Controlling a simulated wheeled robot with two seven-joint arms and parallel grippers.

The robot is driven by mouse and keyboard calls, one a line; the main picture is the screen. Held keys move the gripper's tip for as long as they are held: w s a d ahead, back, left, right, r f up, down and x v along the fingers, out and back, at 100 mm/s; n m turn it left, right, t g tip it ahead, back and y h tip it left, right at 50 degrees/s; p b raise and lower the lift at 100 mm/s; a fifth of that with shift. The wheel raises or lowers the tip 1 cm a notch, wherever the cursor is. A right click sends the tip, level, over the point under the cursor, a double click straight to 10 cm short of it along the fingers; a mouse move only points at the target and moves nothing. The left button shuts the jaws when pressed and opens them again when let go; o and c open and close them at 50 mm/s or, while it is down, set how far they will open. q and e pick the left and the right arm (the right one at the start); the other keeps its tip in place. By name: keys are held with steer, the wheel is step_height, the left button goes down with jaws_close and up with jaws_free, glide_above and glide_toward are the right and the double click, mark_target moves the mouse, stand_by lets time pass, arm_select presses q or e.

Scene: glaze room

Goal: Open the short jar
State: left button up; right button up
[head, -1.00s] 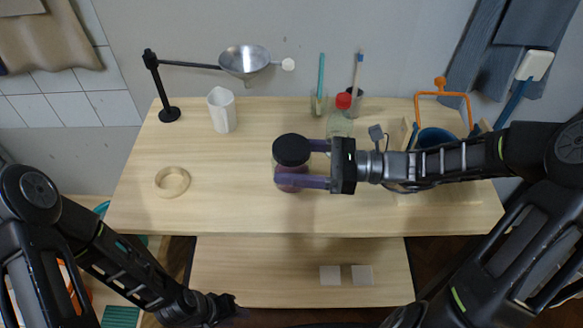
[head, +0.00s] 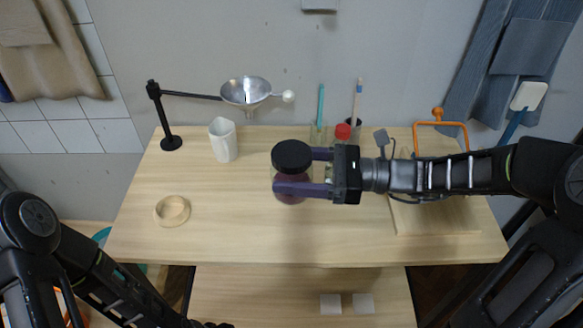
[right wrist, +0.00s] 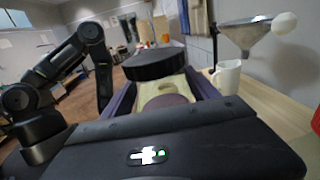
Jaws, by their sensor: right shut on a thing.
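The short jar (head: 291,190) has a wide black lid (head: 292,156) on top and purple contents in a clear body. My right gripper (head: 304,172) reaches in from the right and is shut on the jar's body, below the lid. The jar looks upright and seems raised off the bench. In the right wrist view the lid (right wrist: 154,66) sits over the jar body (right wrist: 166,97) between the fingers. Of my left gripper (head: 208,324) only a dark scrap shows at the bottom edge of the head view, so its jaws are hidden.
A wooden ring (head: 172,211) lies on the bench (head: 235,240) at left. A white mug (head: 223,140) and a black stand with a funnel (head: 246,91) are behind. A red-capped bottle (head: 342,131) and brush pots are at the back. The bench's front left is clear.

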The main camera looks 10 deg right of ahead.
steer(key=o, duration=1.3)
jaws_close()
